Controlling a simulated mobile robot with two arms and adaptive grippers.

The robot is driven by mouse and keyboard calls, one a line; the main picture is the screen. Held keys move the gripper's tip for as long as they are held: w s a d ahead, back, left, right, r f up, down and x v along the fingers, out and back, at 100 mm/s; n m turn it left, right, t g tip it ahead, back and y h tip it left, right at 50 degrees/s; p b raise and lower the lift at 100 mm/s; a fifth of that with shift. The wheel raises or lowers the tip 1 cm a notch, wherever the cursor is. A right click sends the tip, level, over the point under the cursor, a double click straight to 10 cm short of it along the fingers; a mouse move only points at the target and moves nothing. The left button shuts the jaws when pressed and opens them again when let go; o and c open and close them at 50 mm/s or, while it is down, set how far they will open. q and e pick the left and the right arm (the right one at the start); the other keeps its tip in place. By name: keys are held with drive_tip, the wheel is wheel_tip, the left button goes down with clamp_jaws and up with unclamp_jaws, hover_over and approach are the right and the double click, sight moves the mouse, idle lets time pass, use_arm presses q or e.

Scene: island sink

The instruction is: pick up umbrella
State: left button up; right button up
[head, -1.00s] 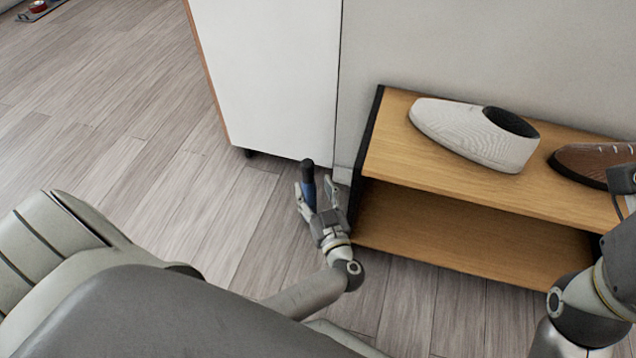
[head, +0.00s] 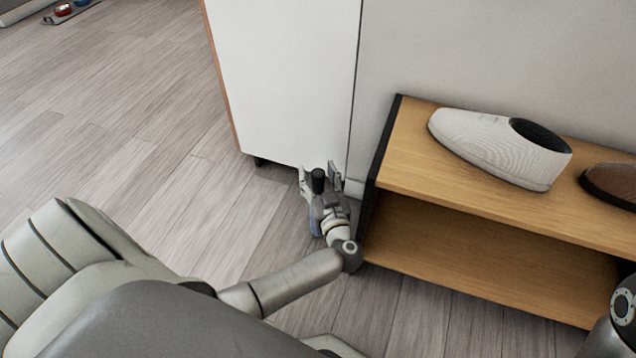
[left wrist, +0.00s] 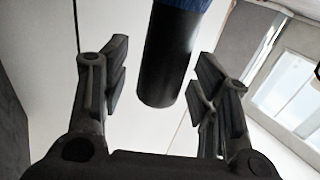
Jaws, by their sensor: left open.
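The umbrella (head: 318,182) shows in the head view as a small upright piece with a black end and a bit of blue lower down. It is beside the white cabinet and the wooden shelf. My left gripper (head: 320,178) is open, with its fingers on either side of the black end. In the left wrist view the black end of the umbrella (left wrist: 168,62), with blue at the top edge, lies between the open fingers of my left gripper (left wrist: 163,58), with gaps on both sides. The rest of the umbrella is hidden by my gripper. My right gripper is out of view.
A white cabinet (head: 285,80) stands behind the umbrella. A wooden shelf (head: 410,160) is close on the right, with a white shoe (head: 490,145) and a brown shoe (head: 612,182) on top. The floor (head: 130,130) to the left is clear.

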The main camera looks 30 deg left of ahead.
use_arm(q)
drive_tip(key=shift+c, duration=0.3)
clamp_jaws()
drive_tip(key=shift+w, duration=0.1)
drive_tip(key=shift+r, duration=0.15)
